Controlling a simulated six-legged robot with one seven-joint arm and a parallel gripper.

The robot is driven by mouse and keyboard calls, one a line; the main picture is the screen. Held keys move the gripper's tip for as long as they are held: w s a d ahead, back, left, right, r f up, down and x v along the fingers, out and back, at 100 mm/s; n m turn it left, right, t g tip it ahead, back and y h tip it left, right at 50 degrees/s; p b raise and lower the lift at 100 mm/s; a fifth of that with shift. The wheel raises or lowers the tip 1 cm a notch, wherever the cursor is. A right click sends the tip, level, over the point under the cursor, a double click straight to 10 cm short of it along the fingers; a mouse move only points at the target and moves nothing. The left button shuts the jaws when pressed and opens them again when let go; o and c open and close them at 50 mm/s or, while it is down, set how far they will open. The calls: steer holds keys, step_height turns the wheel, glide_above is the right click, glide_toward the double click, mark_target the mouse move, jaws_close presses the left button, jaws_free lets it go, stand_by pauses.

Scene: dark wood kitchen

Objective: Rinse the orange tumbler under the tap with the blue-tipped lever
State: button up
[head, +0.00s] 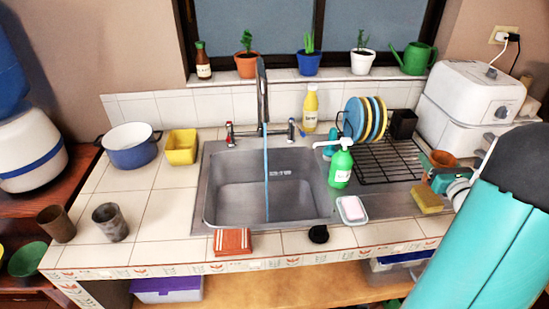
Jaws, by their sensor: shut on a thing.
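The orange tumbler (440,159) is at the right, over the right end of the drainboard, held by my gripper (436,172). My gripper is shut on it, and my arm partly hides the fingers. The tall tap (262,92) stands behind the sink (268,190). A thin blue stream (267,175) falls from it into the basin. The blue-tipped lever (291,129) is on the tap's right side, and a red-tipped lever (229,133) is on its left. The tumbler is well to the right of the stream.
A green soap bottle (341,165), a soap dish (351,210) and a black dish rack (385,163) with plates stand between the tumbler and the basin. A yellow sponge (427,199) lies below the tumbler. A white appliance (470,92) stands behind it.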

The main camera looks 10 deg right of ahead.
stand_by(0.4)
steer(key=shift+s+d, duration=0.1)
steer(key=shift+d, duration=0.4)
steer(key=shift+a, duration=0.15)
steer(key=shift+a, duration=0.45)
steer(key=shift+d, duration=0.6)
steer(key=shift+a, duration=0.6)
